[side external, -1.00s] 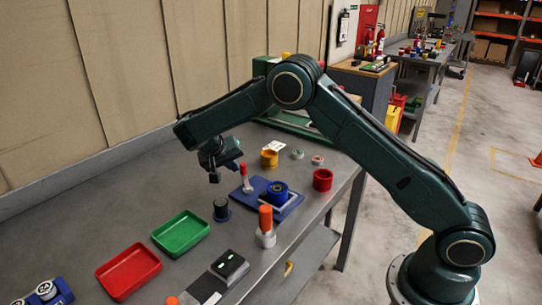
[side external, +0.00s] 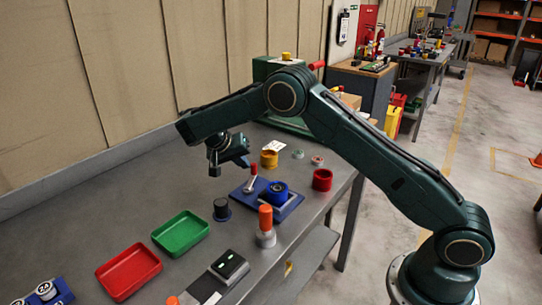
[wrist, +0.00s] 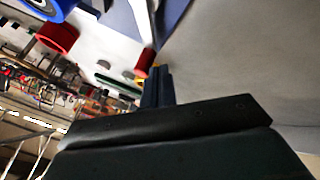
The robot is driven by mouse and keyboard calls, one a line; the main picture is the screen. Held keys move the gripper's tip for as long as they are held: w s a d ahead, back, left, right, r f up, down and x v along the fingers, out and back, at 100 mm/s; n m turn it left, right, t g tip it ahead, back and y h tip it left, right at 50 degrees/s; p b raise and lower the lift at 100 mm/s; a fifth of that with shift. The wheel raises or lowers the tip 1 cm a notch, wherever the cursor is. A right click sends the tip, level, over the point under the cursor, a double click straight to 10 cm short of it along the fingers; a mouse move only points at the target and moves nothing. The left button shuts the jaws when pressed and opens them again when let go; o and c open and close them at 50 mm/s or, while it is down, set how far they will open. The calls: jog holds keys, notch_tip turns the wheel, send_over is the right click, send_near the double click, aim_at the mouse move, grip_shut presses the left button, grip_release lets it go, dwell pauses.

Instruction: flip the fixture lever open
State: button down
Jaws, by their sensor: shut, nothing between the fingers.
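The blue fixture (side external: 291,208) lies on the grey bench and carries a blue round part with a dark centre (side external: 277,192). Its lever (side external: 251,181) has a pale shaft and a red grip, and leans slightly right of upright. My gripper (side external: 246,163) is shut and empty, pointing sideways close beside the red grip. In the wrist view the fingers (wrist: 157,85) reach toward the red end of the lever (wrist: 145,62). They appear at or very near the grip; I cannot tell whether they touch. The blue round part (wrist: 45,8) is partly cut off there.
A yellow cup (side external: 269,158) and a red cup (side external: 322,180) stand beyond the fixture. Green (side external: 180,234) and red (side external: 128,272) trays lie front left. Bench left of the fixture is clear.

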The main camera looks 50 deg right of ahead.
jog(key=shift+s+d, duration=0.8)
jog(key=shift+s, duration=0.1)
jog(key=shift+r, duration=0.1)
dwell(0.4)
jog(key=v, duration=0.7)
jog(key=shift+r, duration=0.15)
dwell(0.5)
